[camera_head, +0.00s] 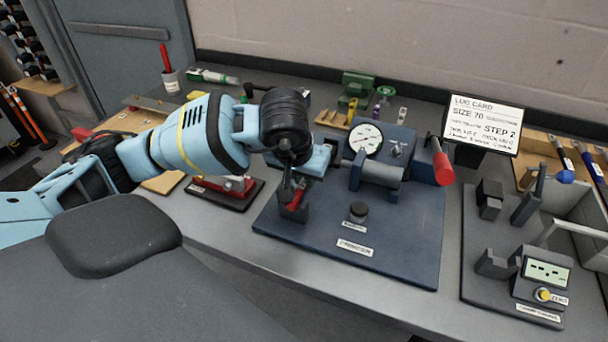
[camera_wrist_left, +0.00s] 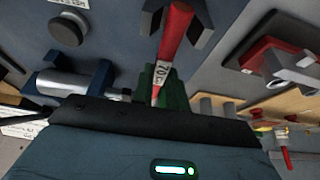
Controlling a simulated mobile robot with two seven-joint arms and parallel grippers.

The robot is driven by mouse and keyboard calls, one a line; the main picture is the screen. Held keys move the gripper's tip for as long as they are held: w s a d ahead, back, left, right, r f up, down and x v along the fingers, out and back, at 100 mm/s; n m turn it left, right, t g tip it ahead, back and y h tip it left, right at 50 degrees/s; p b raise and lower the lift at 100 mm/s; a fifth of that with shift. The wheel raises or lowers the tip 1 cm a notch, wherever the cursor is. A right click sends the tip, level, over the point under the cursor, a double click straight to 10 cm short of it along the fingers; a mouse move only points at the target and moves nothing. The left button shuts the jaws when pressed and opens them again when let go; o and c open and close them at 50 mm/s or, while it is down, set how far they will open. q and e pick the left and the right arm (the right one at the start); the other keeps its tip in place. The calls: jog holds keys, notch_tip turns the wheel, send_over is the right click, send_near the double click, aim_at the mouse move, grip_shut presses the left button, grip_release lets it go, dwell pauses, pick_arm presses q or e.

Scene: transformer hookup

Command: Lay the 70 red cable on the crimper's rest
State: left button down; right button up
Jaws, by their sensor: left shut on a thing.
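The red cable (camera_wrist_left: 172,45) carries a white tag reading 70 in the left wrist view. Its far end runs between the two grey prongs of the crimper's rest (camera_wrist_left: 203,22); I cannot tell whether it bears on the rest. In the head view a short red piece of the cable (camera_head: 295,200) shows at the rest (camera_head: 293,215), mostly hidden by my gripper. My left gripper (camera_head: 289,184) points down over the rest, shut on the cable. The crimper (camera_head: 410,245) has a dark blue base, a round gauge and a red-handled lever. My right gripper is not in view.
A red device on a dark base (camera_head: 225,192) stands left of the crimper. A station with a small display (camera_head: 545,270) stands at the right. A lug card (camera_head: 483,122) reading size 70 stands behind. The grey bench front is clear.

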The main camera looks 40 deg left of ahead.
pick_arm(q)
jog(key=c, duration=1.3)
grip_release()
jog(key=shift+r, duration=0.1)
jog(key=shift+r+p, duration=1.45)
jog(key=shift+r, duration=2)
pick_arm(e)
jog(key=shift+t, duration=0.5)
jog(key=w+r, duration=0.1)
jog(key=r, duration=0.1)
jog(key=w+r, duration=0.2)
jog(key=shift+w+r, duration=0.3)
